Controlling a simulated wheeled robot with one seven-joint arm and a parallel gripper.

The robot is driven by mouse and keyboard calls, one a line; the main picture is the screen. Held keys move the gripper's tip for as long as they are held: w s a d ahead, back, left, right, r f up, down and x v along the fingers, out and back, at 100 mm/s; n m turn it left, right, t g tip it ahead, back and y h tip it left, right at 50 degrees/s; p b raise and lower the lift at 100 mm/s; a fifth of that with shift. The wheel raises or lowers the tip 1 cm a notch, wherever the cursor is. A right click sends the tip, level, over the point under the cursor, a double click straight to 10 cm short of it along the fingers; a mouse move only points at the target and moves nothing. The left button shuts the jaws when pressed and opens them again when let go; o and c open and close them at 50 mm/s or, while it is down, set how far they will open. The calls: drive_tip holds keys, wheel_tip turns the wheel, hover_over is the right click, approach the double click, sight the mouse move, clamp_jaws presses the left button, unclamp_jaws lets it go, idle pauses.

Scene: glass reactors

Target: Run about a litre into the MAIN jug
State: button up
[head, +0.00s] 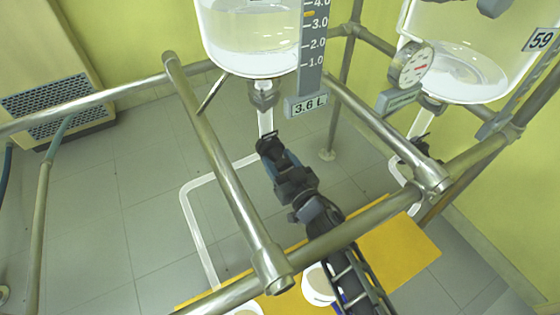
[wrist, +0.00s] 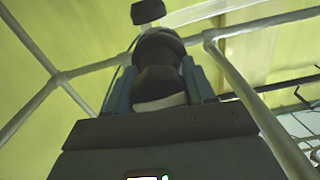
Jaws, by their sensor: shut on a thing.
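A glass vessel (head: 250,45) with clear liquid hangs at the top centre of the head view. My gripper (head: 270,152) is beside the lower pipe. In the wrist view, its blue-grey fingers (wrist: 161,92) are shut on a dark rounded handle (wrist: 160,52). Two pale jugs stand low in the head view, one (head: 318,287) partly behind my arm, the other (head: 244,311) cut off by the frame. I see no MAIN label.
Metal frame bars (head: 215,165) cross near my arm. A yellow board (head: 395,250) lies under the jugs. A second glass vessel (head: 455,75) with a round gauge (head: 411,65) hangs at the right. A vented cabinet (head: 55,80) stands at the left, with open tiled floor (head: 130,200) beside it.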

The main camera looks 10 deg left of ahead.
sight(285, 171)
drive_tip(key=shift+n, duration=2.8)
drive_tip(key=o, duration=1)
drive_tip(key=shift+p+v, duration=1.55)
drive_tip(key=shift+v, duration=2.4)
